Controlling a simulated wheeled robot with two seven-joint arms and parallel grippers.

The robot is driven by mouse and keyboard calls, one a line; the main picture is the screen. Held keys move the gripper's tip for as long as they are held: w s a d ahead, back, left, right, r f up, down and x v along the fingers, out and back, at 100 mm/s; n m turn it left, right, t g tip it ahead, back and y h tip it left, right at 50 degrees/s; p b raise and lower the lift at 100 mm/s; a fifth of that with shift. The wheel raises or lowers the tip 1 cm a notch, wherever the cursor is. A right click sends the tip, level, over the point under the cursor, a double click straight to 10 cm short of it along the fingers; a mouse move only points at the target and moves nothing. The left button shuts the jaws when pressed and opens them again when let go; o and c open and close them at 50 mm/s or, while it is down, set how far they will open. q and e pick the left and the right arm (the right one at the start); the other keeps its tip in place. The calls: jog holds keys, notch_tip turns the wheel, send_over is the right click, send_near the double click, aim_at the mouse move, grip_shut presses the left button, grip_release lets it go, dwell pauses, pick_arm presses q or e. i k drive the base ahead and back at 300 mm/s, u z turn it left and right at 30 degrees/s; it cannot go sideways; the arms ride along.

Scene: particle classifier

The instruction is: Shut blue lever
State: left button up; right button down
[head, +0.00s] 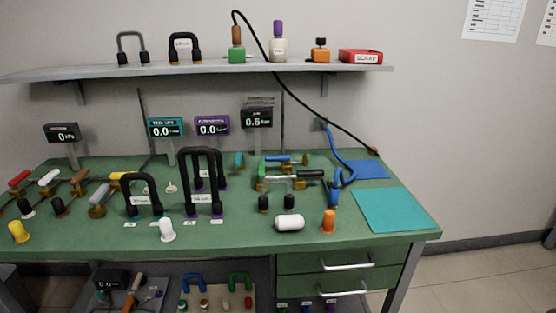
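A blue lever (278,159) lies roughly level, pointing left, on a brass valve at the back right-centre of the green workbench (255,235). Just in front of it are a green handle (263,172) and a black-handled valve (310,174), which crowd the blue lever's near side. The small size makes the valve's exact setting unclear. Neither of my grippers is in view.
Black caps (289,202), a white cylinder (289,223) and an orange cone (328,221) stand in front. A teal mat (395,210) at right is bare. A shelf (200,72) overhangs the back.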

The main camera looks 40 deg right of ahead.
aim_at(286, 158)
jog(key=k, duration=1.3)
jog(key=z, duration=0.35)
jog(key=i, duration=0.45)
jog(key=z, duration=0.7)
jog(key=i, duration=0.85)
jog(key=u, duration=0.5)
jog(key=i, duration=0.6)
jog(key=u, duration=0.5)
